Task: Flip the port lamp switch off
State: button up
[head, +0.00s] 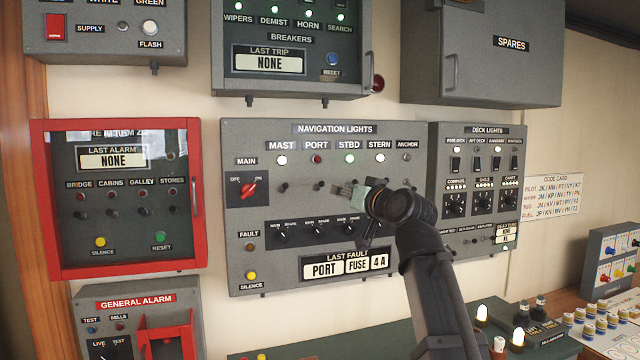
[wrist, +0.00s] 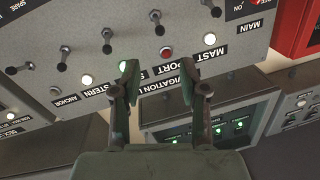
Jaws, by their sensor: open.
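The port lamp switch (head: 319,187) is a small dark toggle below the red PORT lamp (head: 316,159) on the grey navigation lights panel (head: 235,215). In the wrist view the panel is upside down; the port switch (wrist: 156,19) stands beyond the fingertips, and the PORT lamp (wrist: 167,52) shows red between them. My gripper (head: 352,191) is in front of the panel just right of the port switch, covering the STBD switch in the head view. In the wrist view my gripper (wrist: 163,74) has its fingers apart with nothing between them. Contact with the switch is not visible.
The mast switch (head: 283,187) stands left of the port switch. The MAST, STBD and STERN lamps are lit pale; ANCHOR is dark. A red MAIN rotary switch (head: 249,190) is at left. Knobs (head: 316,232) sit below. The deck lights panel (head: 474,150) adjoins on the right.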

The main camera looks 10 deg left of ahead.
aim_at(323, 184)
jog(key=p+x, duration=0.3)
jog(key=x, duration=0.9)
jog(key=shift+w+a+r, duration=0.1)
jog(key=shift+w+r, duration=0.05)
jog(key=shift+w, duration=0.1)
jog(key=shift+w+a, duration=0.35)
jog(key=shift+w, duration=0.2)
grip_shut()
